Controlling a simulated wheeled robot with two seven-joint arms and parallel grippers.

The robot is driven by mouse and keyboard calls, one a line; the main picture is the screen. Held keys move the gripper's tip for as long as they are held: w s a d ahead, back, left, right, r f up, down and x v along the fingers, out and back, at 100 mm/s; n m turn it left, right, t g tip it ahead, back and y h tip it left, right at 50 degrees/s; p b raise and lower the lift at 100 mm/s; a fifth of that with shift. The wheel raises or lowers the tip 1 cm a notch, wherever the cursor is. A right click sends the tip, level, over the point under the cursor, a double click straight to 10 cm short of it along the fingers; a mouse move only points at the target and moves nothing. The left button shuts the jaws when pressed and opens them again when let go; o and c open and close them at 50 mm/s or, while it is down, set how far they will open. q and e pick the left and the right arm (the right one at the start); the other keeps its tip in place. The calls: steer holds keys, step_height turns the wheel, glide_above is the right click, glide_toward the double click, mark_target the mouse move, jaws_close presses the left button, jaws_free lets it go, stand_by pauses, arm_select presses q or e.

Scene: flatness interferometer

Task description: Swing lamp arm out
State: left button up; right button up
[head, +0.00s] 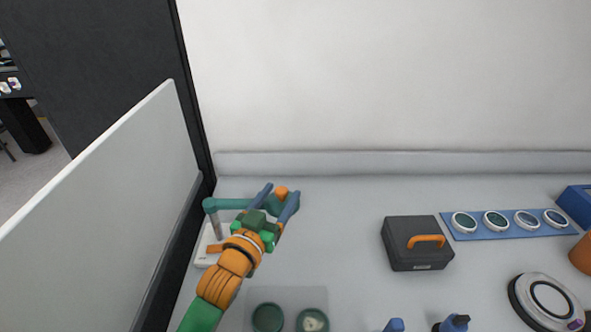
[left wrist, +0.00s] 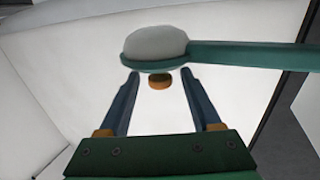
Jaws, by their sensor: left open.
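The teal lamp arm (head: 230,204) reaches right from a grey post (head: 216,225) on a white base (head: 204,247) at the back left of the bench. Its far end carries an orange knob (head: 281,192). In the left wrist view the lamp arm (left wrist: 250,55) ends in a round head with a white dome (left wrist: 157,42), and the orange knob (left wrist: 159,82) hangs below it. My left gripper (head: 282,193) is open, with one finger on each side of the knob. In the wrist view gaps show between the knob and both fingers (left wrist: 159,77). My right gripper is not seen.
A dark case with an orange handle (head: 414,255) stands right of the lamp. A blue strip (head: 462,235) holds several round optics. A round device (head: 530,312) sits front right. Two green discs (head: 267,317) (head: 312,320) lie near the front. A pale panel (head: 110,200) borders the left.

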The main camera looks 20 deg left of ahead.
arm_select(q)
steer(key=w, duration=0.4)
steer(key=shift+w+a+r+p, duration=0.15)
steer(key=shift+r+p, duration=0.05)
steer(key=shift+p, duration=0.1)
steer(key=shift+w+f, duration=0.15)
steer(key=shift+w, duration=0.1)
steer(key=shift+s, duration=0.2)
steer(key=c, duration=0.5)
jaws_close()
